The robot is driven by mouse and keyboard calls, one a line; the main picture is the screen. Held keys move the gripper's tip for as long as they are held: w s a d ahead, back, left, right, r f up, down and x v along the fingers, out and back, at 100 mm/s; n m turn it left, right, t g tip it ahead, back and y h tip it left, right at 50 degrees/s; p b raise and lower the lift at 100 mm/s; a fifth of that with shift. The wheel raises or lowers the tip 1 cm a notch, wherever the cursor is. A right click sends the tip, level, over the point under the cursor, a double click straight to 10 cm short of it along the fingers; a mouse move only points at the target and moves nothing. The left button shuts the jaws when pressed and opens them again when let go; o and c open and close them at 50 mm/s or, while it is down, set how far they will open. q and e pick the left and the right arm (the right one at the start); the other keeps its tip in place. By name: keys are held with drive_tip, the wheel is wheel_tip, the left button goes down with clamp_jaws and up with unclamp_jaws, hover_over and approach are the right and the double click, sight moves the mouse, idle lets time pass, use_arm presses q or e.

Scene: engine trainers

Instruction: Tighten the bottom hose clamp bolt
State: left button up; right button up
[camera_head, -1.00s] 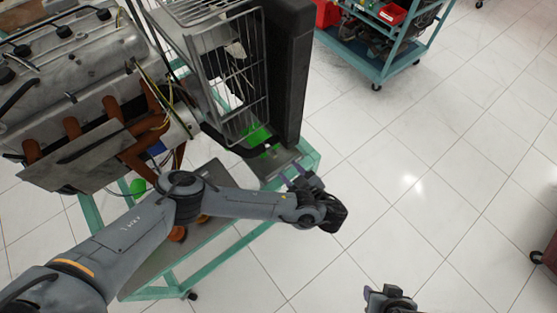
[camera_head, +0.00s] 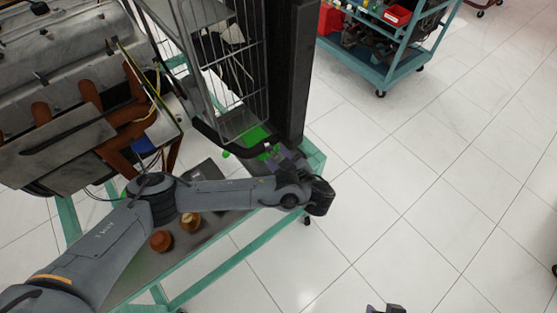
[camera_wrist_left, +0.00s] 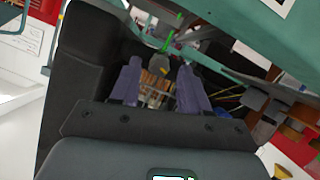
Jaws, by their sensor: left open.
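My left gripper (camera_head: 277,157) is beside the foot of the black radiator frame (camera_head: 292,75), close to a bright green part (camera_head: 258,137) low on it. In the left wrist view its two purple fingers (camera_wrist_left: 159,88) are apart, with nothing held between them. A grey and yellow piece (camera_wrist_left: 158,66) and a thin green piece (camera_wrist_left: 169,40) show beyond the fingertips. I cannot make out the bottom hose clamp bolt itself. My right gripper (camera_head: 384,309) shows only as a tip at the bottom edge of the head view.
The engine (camera_head: 60,90) stands at the left on a teal-framed stand (camera_head: 235,262). A wire guard (camera_head: 222,75) stands beside the radiator frame. Orange-brown round pieces (camera_head: 161,241) lie on the stand's lower plate. A teal cart (camera_head: 390,70) is at the back.

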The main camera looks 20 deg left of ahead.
use_arm(q)
clamp_jaws()
idle(0.3)
drive_tip(key=shift+r, duration=0.1)
